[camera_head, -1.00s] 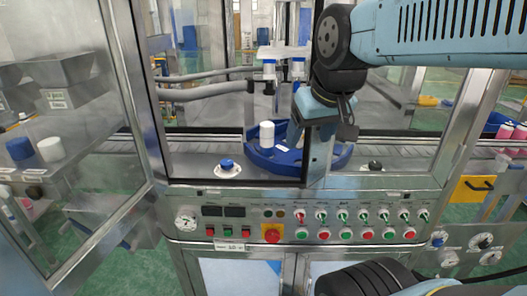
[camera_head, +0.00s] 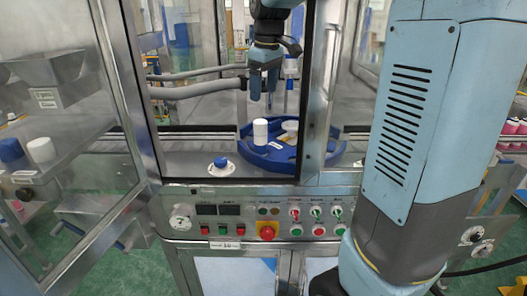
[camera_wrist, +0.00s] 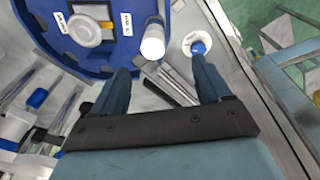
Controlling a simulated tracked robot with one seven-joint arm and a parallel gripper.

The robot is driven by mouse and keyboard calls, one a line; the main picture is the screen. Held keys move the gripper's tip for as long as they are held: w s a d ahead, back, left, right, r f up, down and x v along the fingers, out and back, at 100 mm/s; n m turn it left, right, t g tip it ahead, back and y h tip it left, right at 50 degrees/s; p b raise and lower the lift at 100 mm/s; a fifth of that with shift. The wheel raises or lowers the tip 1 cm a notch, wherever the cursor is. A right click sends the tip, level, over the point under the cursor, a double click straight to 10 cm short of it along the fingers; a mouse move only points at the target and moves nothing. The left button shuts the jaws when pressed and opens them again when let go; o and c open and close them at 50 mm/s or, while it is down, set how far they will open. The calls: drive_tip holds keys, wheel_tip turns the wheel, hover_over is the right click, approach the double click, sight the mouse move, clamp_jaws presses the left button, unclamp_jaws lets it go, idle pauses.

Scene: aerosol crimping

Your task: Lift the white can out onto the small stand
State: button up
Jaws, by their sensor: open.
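The white can (camera_head: 260,131) stands upright at the front left of the round blue tray (camera_head: 247,151) inside the machine. It also shows in the wrist view (camera_wrist: 153,42), beyond my fingertips. My gripper (camera_head: 263,94) points down above the can in the head view, with a gap between them. In the wrist view my gripper (camera_wrist: 160,74) has its fingers spread, with nothing between them. A low white round base with a blue top (camera_head: 221,166) sits on the metal deck left of the tray. I cannot tell whether this is the small stand.
A white disc (camera_wrist: 86,31) lies on the tray beside the can. The door frame post (camera_head: 318,90) stands close right of my gripper. Grey hoses (camera_head: 195,90) run behind on the left. The open glass door (camera_head: 75,130) is at left.

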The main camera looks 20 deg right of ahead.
sight(260, 133)
drive_tip(key=shift+n+g, duration=0.7)
drive_tip(key=shift+n, duration=0.1)
drive_tip(key=w, duration=0.1)
drive_tip(key=w+f, duration=0.2)
drive_tip(key=shift+w+a, duration=0.15)
drive_tip(key=shift+w, duration=0.25)
drive_tip(key=shift+f, duration=0.25)
wheel_tip(260, 133, down, 7)
drive_tip(key=shift+f, duration=0.2)
drive_tip(key=shift+s+f, duration=0.15)
drive_tip(key=shift+f, duration=1.3)
drive_tip(key=shift+s+f, duration=0.1)
drive_tip(key=shift+f, duration=1.35)
drive_tip(key=shift+c, duration=0.2)
clamp_jaws()
